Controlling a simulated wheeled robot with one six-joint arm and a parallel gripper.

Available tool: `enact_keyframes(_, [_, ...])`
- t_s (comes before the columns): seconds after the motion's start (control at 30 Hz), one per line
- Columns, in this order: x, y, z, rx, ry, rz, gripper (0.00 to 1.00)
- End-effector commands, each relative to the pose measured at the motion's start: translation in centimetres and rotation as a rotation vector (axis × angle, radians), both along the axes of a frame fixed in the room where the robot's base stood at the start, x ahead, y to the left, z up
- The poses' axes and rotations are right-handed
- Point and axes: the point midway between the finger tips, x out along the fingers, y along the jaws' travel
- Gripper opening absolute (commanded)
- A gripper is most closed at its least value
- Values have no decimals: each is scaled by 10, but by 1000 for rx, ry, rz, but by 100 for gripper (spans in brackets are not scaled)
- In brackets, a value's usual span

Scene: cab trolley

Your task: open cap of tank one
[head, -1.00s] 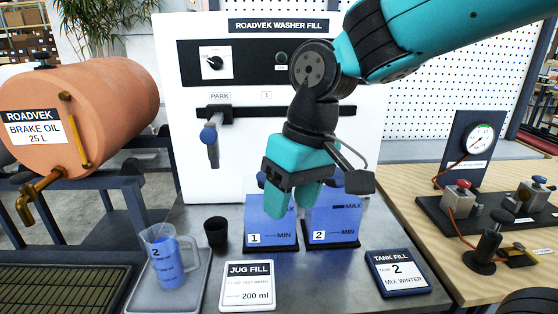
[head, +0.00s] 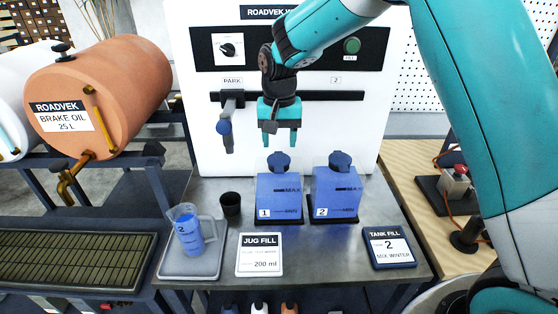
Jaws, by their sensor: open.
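Tank one (head: 279,195) is a blue block-shaped tank labelled 1 on the steel bench in the head view. Its dark blue cap (head: 279,160) sits on top and looks closed. My gripper (head: 280,141) is just above this cap, pointing down, with its two teal fingers apart and nothing between them. From this view I cannot tell whether the fingertips touch the cap; a small gap seems to show. Tank two (head: 336,193) stands to the right, with its own dark blue cap (head: 340,160) on.
A jug (head: 190,232) with blue liquid stands on a tray at left, beside a black cup (head: 230,204). A spout (head: 225,133) hangs from the rail under PARK. The Jug Fill card (head: 260,255) and Tank Fill card (head: 389,246) lie in front.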

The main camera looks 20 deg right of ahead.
Motion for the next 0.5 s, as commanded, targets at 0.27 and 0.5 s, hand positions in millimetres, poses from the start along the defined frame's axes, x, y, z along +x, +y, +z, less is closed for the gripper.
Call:
enact_keyframes(0.27, [-1,0,-56,-1,4,1,53])
enact_keyframes(0.5, [0,0,-80,0,0,1,53])
